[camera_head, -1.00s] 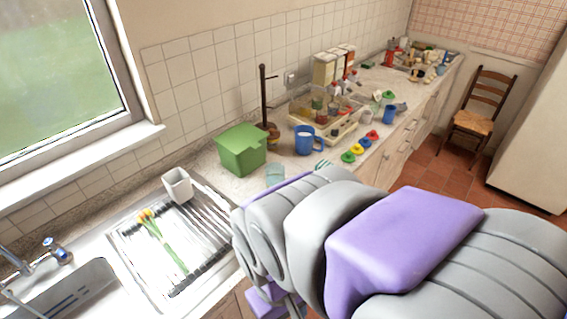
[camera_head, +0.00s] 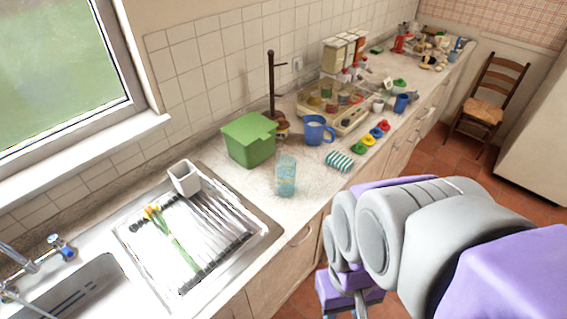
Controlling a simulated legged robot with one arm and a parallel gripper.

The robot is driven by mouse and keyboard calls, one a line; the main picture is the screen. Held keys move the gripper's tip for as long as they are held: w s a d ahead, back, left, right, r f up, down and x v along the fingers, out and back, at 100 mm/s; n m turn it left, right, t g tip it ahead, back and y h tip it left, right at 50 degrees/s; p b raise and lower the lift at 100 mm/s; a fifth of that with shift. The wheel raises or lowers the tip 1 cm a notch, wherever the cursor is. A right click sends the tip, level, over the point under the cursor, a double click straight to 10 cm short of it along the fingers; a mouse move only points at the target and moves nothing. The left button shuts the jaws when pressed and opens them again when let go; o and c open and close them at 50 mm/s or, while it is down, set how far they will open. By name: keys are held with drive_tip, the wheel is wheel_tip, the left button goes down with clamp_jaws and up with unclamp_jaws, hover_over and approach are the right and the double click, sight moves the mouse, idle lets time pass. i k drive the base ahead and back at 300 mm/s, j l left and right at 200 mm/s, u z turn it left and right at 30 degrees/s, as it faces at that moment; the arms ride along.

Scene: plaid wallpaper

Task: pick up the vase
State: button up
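A white, square-sided, open-topped vessel (camera_head: 185,179), which looks like the vase, stands upright at the back edge of the metal draining board (camera_head: 262,228). Tulips (camera_head: 172,238) with orange-yellow heads and green stems lie flat on the draining board in front of it. The end of my arm, with the purple and grey part of my gripper (camera_head: 350,292), hangs at the bottom, right of the counter's front edge. It is well away from the vessel. Its fingers are not clearly seen, and nothing held shows.
A sink (camera_head: 75,290) and tap (camera_head: 60,247) are at the left. A green box (camera_head: 249,140), a clear glass (camera_head: 286,176), a blue mug (camera_head: 318,129), a striped cloth (camera_head: 339,161) and a dark upright stand (camera_head: 271,85) occupy the counter. Bare counter (camera_head: 235,182) lies between draining board and glass.

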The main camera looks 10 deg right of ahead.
sight(286, 165)
drive_tip(key=u, duration=1.8)
drive_tip(key=z, duration=1.8)
drive_tip(key=i+l+u, duration=0.2)
drive_tip(key=l, duration=0.15)
drive_tip(key=l+u, duration=0.45)
drive_tip(key=l, duration=0.25)
drive_tip(key=i, duration=0.05)
